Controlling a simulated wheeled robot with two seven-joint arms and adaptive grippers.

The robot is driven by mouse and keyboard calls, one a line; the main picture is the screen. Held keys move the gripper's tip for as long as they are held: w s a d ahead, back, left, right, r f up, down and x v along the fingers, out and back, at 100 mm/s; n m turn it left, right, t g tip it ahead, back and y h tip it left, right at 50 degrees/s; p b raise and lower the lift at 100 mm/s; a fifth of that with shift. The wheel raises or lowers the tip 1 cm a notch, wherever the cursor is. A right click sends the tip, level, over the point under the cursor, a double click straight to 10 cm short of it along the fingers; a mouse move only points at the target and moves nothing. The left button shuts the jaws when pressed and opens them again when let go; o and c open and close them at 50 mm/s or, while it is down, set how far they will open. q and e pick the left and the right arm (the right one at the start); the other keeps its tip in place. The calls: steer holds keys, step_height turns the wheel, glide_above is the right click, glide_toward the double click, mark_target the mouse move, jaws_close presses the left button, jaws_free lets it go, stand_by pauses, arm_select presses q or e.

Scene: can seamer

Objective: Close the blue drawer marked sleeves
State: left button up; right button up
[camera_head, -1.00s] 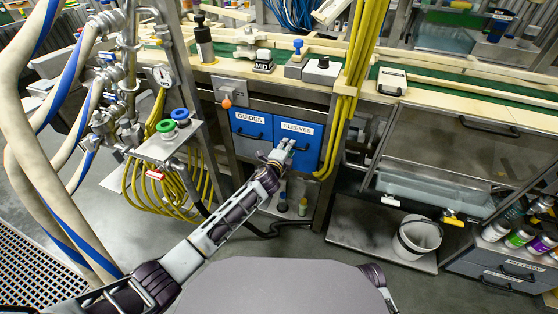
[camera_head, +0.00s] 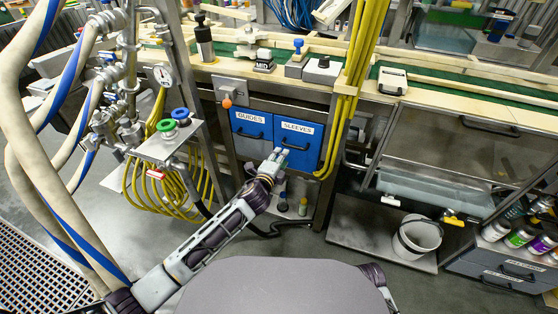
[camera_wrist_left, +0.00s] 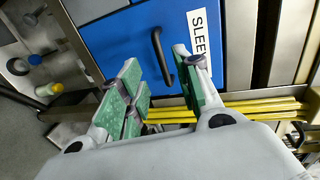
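The blue drawer marked SLEEVES (camera_head: 312,150) is under the bench, right of the blue GUIDES drawer (camera_head: 249,127). Its front looks nearly flush with its neighbour; I cannot tell whether a small gap remains. Its dark bar handle (camera_head: 294,146) shows above my left gripper (camera_head: 279,154). In the left wrist view, the blue front (camera_wrist_left: 120,42) and handle (camera_wrist_left: 161,58) lie just beyond my left gripper (camera_wrist_left: 161,78). The green-padded fingers are apart, one on each side of the handle in the picture, with nothing gripped. My right gripper is out of view.
Yellow hoses (camera_head: 345,112) run down just right of the drawers. A valve stand with a gauge (camera_head: 163,75) and thick white hoses is at the left. Small bottles (camera_head: 303,206) stand below the drawers. A white bucket (camera_head: 417,236) sits on a low shelf at the right.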

arm_select(q)
steer(key=shift+s+a+r, duration=0.1)
steer(key=shift+s+a, duration=0.05)
steer(key=shift+s, duration=0.35)
stand_by(0.3)
